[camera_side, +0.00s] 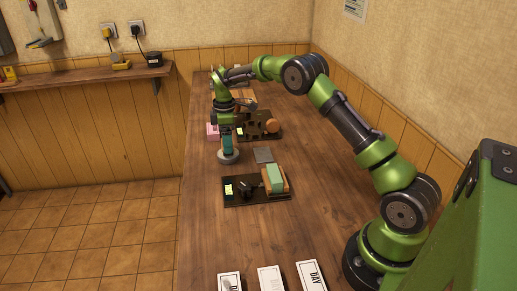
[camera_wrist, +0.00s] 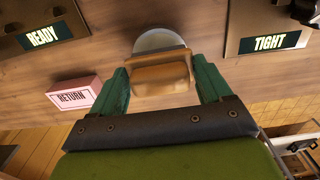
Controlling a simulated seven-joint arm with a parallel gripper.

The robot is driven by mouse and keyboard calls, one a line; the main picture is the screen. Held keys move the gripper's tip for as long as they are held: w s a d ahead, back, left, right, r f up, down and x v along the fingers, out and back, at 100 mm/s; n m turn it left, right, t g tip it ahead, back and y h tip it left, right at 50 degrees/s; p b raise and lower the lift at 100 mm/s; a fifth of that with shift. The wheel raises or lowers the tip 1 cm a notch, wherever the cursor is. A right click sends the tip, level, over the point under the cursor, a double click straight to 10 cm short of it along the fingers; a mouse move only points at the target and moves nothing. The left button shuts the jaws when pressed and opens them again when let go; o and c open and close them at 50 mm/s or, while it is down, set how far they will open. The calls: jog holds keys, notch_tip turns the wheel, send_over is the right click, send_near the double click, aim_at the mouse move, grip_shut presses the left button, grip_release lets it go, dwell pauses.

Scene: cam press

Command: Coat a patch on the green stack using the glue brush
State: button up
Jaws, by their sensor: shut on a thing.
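The green stack (camera_side: 275,179) stands on a black board (camera_side: 245,202), against a wooden piece, in the side view. My gripper (camera_side: 228,146) points down over a round grey dish (camera_side: 229,157), behind and left of that board. In the wrist view my gripper (camera_wrist: 162,82) has its two green fingers on either side of a wooden block-like handle (camera_wrist: 160,76), which I take for the glue brush. The pale round dish (camera_wrist: 158,40) shows just beyond it. The bristles are hidden, and I cannot tell whether they touch the dish. The green stack is not recognisable in the wrist view.
A pink RETURN box (camera_wrist: 75,97) stands near my gripper. Plates marked READY (camera_wrist: 43,35) and TIGHT (camera_wrist: 268,43) flank the dish in the wrist view. A grey square (camera_side: 263,155) lies flat between the boards. White cards (camera_side: 271,278) lie at the front.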

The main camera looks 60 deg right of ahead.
jog(key=shift+f, duration=0.55)
dwell(1.0)
jog(key=shift+r, duration=3.65)
